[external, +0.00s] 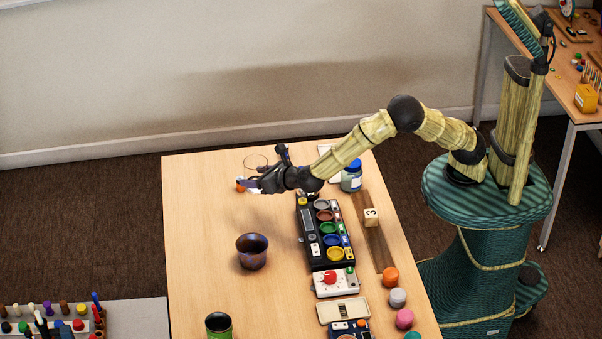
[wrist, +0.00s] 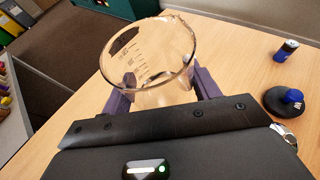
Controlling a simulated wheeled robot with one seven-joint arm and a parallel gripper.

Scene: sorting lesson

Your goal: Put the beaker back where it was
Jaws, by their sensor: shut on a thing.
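The beaker is clear glass with printed marks on its side. In the wrist view the beaker (wrist: 150,62) stands between my two purple-grey fingers, its round rim toward the camera. In the external view the beaker (external: 256,162) shows only as a faint outline at the far end of the table. My gripper (external: 264,182) is shut on it there; it also shows in the wrist view (wrist: 162,92). I cannot tell whether the beaker's base touches the table.
A black tray of coloured cups (external: 305,262) lies right of centre.

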